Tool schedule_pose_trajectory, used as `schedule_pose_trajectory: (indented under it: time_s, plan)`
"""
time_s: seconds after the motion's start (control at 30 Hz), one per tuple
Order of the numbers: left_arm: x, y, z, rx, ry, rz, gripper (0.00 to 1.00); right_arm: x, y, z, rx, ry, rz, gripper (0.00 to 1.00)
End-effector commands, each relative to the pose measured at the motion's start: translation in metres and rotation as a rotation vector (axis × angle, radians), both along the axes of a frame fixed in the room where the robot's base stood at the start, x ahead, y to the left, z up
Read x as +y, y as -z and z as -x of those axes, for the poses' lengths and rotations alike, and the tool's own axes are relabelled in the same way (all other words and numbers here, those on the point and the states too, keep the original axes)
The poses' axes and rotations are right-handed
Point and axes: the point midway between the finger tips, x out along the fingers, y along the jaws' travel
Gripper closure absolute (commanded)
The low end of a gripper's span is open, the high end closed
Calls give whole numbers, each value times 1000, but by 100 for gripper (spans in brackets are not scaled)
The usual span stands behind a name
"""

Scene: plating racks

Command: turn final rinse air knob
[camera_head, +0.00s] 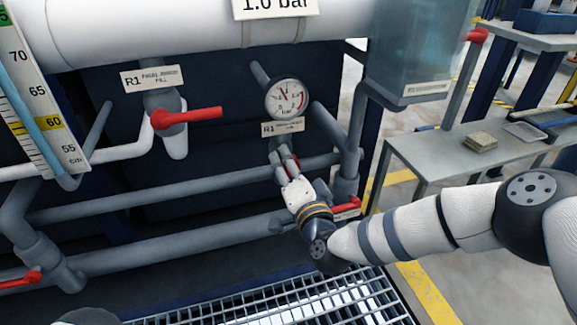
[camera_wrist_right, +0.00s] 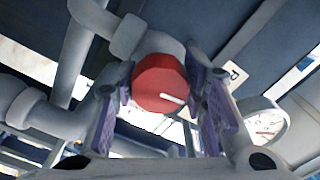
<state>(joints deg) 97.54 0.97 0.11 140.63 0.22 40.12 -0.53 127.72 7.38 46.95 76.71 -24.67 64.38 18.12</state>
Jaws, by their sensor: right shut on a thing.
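The red air knob (camera_wrist_right: 160,82) sits on a grey pipe fitting, with a white pointer line directed to the lower right in the wrist view. My right gripper (camera_wrist_right: 163,92) has its purple-padded fingers on either side of the knob and is shut on it. In the head view the right gripper (camera_head: 286,169) reaches up to the fitting below the round pressure gauge (camera_head: 287,98), and its fingers hide most of the knob. The gauge also shows at the right of the wrist view (camera_wrist_right: 262,125). My left gripper is in neither view.
A red lever valve (camera_head: 188,117) stands left of the gauge under a large white pipe (camera_head: 150,35). Grey pipes run across behind and below my right gripper. Another red handle (camera_head: 346,207) is close to my right wrist. A metal grating (camera_head: 300,300) lies below.

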Motion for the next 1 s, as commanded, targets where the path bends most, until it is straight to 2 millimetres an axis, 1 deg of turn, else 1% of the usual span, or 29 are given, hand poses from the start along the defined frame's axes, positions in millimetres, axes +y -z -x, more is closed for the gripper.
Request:
schedule_pose_trajectory:
  time_s: [0.03, 0.2, 0.5, 0.7, 1.0]
  plan:
    - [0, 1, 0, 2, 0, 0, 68, 1, 4, 1, 18, -3, -33, 89]
    - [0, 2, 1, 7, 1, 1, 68, 1, 3, 2, 58, -4, -159, 89]
    - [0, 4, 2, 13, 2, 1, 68, 2, 3, 2, 107, -4, -307, 89]
    - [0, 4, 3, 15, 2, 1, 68, 2, 3, 2, 122, -5, -353, 89]
    - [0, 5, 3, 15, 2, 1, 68, 2, 2, 2, 128, -6, -369, 89]
